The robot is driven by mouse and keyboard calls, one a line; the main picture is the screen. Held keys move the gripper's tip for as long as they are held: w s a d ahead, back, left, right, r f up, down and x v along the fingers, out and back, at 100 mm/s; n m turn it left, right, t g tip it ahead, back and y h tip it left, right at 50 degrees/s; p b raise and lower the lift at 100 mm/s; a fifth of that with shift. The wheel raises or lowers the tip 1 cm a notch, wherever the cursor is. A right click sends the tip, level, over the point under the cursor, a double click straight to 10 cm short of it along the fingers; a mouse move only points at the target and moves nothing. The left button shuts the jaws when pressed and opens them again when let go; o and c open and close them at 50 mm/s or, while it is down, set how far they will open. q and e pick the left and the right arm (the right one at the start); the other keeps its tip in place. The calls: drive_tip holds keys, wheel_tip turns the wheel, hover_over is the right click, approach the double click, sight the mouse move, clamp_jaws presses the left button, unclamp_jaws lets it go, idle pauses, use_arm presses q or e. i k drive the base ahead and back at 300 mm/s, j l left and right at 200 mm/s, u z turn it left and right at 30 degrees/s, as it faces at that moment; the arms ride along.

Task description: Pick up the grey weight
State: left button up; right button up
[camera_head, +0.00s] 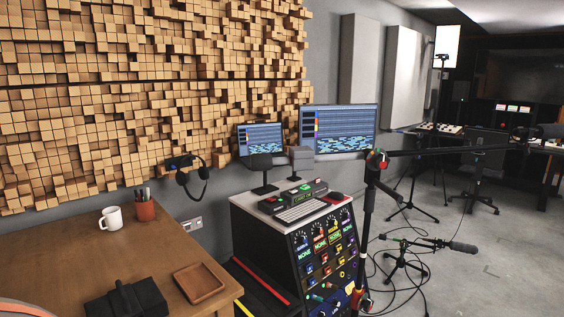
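I cannot make out a grey weight in this view. A dark block-like object (127,299) lies on the wooden table (75,252) at the bottom left. Its lower part is cut off by the picture edge, and I cannot tell what it is. Neither my left nor my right gripper shows.
The table also bears a white mug (111,218), a brown pen cup (146,208) and an empty brown tray (199,283). A control console (325,245) stands right of it. A microphone stand (367,215) and floor cables stand beyond. Open floor (500,275) lies at right.

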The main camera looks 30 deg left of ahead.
sight(302, 160)
drive_tip(key=u, duration=0.9)
